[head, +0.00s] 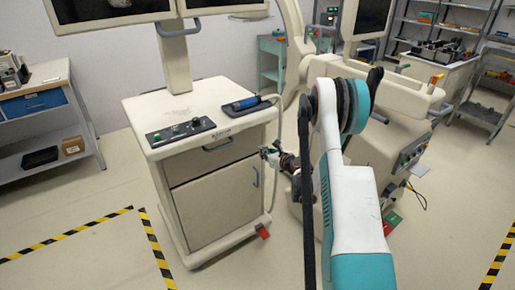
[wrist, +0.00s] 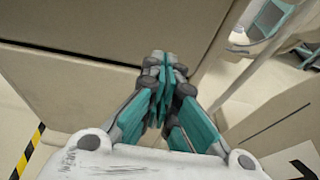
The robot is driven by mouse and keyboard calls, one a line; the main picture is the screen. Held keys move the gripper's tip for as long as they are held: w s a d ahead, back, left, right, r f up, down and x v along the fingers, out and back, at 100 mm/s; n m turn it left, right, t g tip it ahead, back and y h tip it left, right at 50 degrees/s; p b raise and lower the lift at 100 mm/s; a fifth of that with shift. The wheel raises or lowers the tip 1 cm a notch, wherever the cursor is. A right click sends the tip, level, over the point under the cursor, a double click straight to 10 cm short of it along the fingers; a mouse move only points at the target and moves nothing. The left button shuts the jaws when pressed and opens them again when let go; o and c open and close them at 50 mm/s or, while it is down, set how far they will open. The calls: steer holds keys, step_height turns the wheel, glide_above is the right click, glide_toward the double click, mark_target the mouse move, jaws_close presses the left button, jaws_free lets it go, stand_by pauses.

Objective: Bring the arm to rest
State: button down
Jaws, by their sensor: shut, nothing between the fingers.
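My gripper (wrist: 163,88) shows in the wrist view with its teal and grey fingers pressed together and nothing between them. In the head view my gripper (head: 268,153) is small and partly hard to make out, beside the right front edge of the beige cart (head: 212,205). The cart's front fills the upper left of the wrist view. I cannot tell whether the fingers touch the cart. My white and teal arm reaches forward from the bottom right of the head view.
A second beige machine (head: 385,150) stands close behind my arm. Shelving (head: 42,110) is at left. Open floor (head: 75,250) lies front left.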

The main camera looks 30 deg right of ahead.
steer(key=shift+v, duration=1.35)
steer(key=w+a+r+n+g+y+p, duration=0.1)
steer(key=a+r+n+g+y, duration=0.15)
steer(key=a+r+n, duration=1.1)
steer(key=s+a+r+n+g+y, duration=0.1)
steer(key=s+a+r+n, duration=0.25)
steer(key=a, duration=0.45)
steer(key=s+a+r+n+g+y, duration=0.1)
steer(key=s+a+r+n, duration=0.1)
steer(key=s+a+r, duration=0.45)
steer(key=s+a+r+n+g+y, duration=0.1)
steer(key=a+r+n, duration=0.2)
steer(key=a, duration=0.7)
steer(key=s+a+r+n+g, duration=0.15)
steer(key=s+a+n, duration=0.4)
steer(key=s, duration=0.55)
steer(key=s+d+f+n+h, duration=0.2)
steer(key=s+d+n+h, duration=0.1)
steer(key=s, duration=0.4)
steer(key=s+d+f+n+h, duration=0.2)
steer(key=s+d+n, duration=0.3)
steer(key=s+d, duration=0.3)
steer(key=shift+d+f+g+h, duration=0.2)
steer(key=shift+f+g+h, duration=0.1)
steer(key=shift+h, duration=0.25)
